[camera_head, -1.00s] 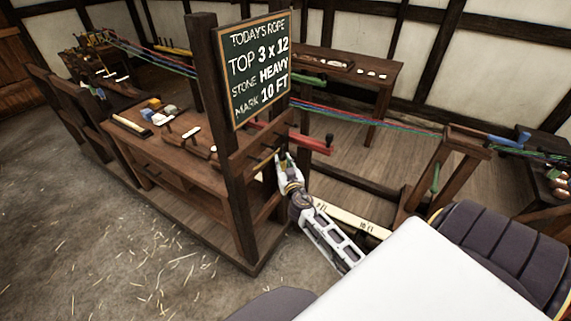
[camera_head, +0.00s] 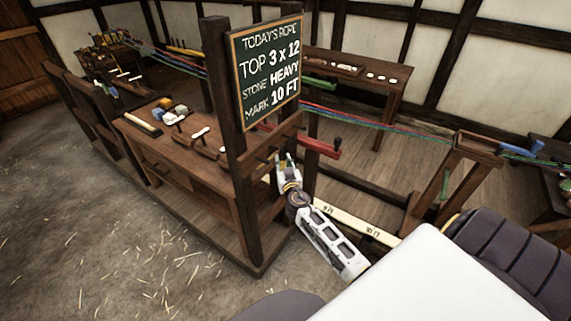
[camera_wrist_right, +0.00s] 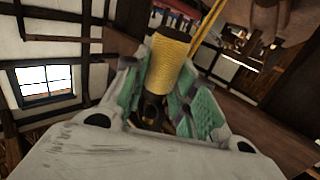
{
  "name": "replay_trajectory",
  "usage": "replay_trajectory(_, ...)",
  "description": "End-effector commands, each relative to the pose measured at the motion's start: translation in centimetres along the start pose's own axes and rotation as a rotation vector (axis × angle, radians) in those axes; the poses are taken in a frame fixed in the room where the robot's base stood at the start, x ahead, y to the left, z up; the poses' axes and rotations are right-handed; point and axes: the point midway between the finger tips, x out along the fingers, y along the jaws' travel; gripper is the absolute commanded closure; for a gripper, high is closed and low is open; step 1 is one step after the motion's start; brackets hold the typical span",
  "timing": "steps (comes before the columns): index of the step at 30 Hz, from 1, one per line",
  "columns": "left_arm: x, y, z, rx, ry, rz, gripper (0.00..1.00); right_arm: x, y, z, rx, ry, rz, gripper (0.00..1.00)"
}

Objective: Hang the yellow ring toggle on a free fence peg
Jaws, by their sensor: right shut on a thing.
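My right gripper (camera_wrist_right: 168,95) is shut on the yellow ring toggle (camera_wrist_right: 169,62). In the head view my right gripper (camera_head: 285,163) is beside the dark wooden fence frame (camera_head: 240,190), below the chalkboard; the toggle is too small to make out there. Short pegs seem to stick out of the frame's rail (camera_head: 265,150) close to the gripper. I cannot tell whether the toggle touches one. My left gripper is out of view.
The chalkboard (camera_head: 268,70) hangs on the post above my gripper. A red-handled bar (camera_head: 320,146) lies just behind it. Coloured ropes (camera_head: 370,120) stretch across behind. A workbench (camera_head: 160,150) with small items stands left. A pale marked plank (camera_head: 355,222) lies beneath my forearm.

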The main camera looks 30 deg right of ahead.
Motion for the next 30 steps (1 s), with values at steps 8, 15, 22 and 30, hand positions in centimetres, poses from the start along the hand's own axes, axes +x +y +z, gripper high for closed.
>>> replay_trajectory(8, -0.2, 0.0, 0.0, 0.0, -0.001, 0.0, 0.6, 0.8, -0.7, -0.1, 0.0, 0.0, 0.0, 0.97)
replay_trajectory(15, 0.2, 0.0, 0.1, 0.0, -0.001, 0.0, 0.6, 1.3, -1.2, 0.2, 0.0, 0.001, 0.001, 0.97)
replay_trajectory(22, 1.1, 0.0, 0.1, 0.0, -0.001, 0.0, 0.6, 1.7, -1.6, 0.7, 0.0, 0.001, 0.001, 0.97)
replay_trajectory(30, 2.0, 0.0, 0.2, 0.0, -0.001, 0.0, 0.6, 2.0, -1.9, 0.9, 0.001, 0.001, 0.001, 0.97)
